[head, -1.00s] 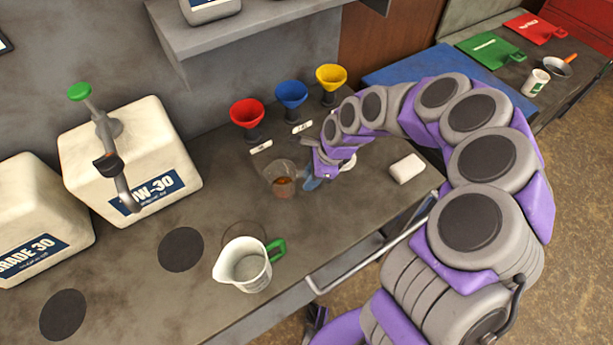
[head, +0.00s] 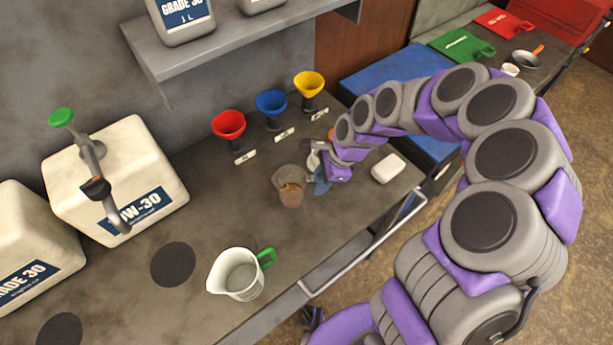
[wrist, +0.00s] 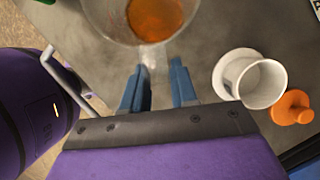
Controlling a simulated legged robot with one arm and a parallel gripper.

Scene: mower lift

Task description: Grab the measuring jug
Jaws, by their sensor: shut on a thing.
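A clear measuring jug (head: 290,188) with amber-brown liquid stands near the middle of the bench, upright as far as I can tell. In the wrist view the clear jug (wrist: 145,18) is at the top, just beyond the blue fingertips. My gripper (head: 318,183) reaches it from the right and is shut on it, apparently at its handle side. The fingers (wrist: 158,88) show a gap, and the exact grip is hard to see. Whether the jug's base touches the bench is unclear. A white jug (head: 240,276) with a green handle stands apart at the bench's front.
Red (head: 229,125), blue (head: 271,103) and yellow (head: 309,84) funnels stand behind. A white cup (wrist: 255,80) and orange cap (wrist: 292,107) lie close right of my fingers in the wrist view. A white block (head: 388,168) is right. Large canisters (head: 115,180) stand left.

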